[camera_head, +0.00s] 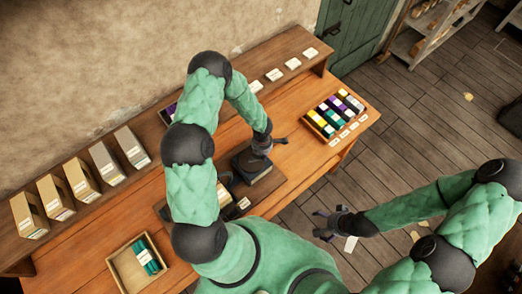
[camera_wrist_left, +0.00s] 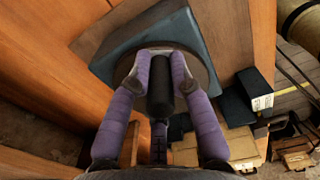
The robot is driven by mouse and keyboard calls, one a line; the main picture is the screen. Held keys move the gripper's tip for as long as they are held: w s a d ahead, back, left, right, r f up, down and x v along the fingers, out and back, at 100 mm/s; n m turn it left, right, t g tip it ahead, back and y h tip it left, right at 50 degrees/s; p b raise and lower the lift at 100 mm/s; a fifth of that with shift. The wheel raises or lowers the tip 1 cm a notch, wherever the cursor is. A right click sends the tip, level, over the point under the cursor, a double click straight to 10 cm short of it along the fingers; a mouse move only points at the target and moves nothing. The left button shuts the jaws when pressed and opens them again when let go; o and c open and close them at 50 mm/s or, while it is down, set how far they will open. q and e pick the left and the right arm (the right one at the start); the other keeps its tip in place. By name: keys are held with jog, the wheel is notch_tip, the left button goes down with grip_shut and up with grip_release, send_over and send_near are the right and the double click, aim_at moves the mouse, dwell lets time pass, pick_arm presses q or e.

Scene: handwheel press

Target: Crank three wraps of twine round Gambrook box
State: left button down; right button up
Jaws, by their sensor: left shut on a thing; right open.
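The dark box (camera_head: 251,166), likely the Gambrook box, sits on the press on the bench in the head view. My left gripper (camera_head: 265,146) is at the press, beside the dark box. In the left wrist view its purple fingers (camera_wrist_left: 160,72) are shut around a black upright handle (camera_wrist_left: 160,95). My right gripper (camera_head: 329,225) is open and empty, apart from the bench, over the floor. I cannot make out any twine on the box.
A rack of coloured spools (camera_head: 338,114) stands on the bench at right. A wooden tray (camera_head: 115,270) with teal items lies at front left. Several tan and grey cartons (camera_head: 82,180) line the back shelf (camera_head: 150,180). My left arm hides part of the bench.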

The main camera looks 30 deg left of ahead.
aim_at(259, 166)
pick_arm(q)
jog(key=m, duration=0.1)
jog(key=s+m+p, duration=0.1)
jog(key=m, duration=0.1)
jog(key=d+m, duration=0.1)
jog(key=shift+s+m+p, duration=0.35)
jog(key=shift+s+m, duration=0.05)
jog(key=shift+s+r+m+p, duration=0.1)
jog(key=shift+s+m+p, duration=0.45)
jog(key=shift+m+p, duration=0.5)
jog(key=shift+s+m+p, duration=0.3)
jog(key=shift+m+p, duration=0.3)
jog(key=shift+m, duration=0.3)
jog(key=shift+s+m+p, duration=0.3)
jog(key=shift+m+p, duration=0.3)
jog(key=shift+m, duration=0.25)
jog(key=c, duration=1.1)
grip_release()
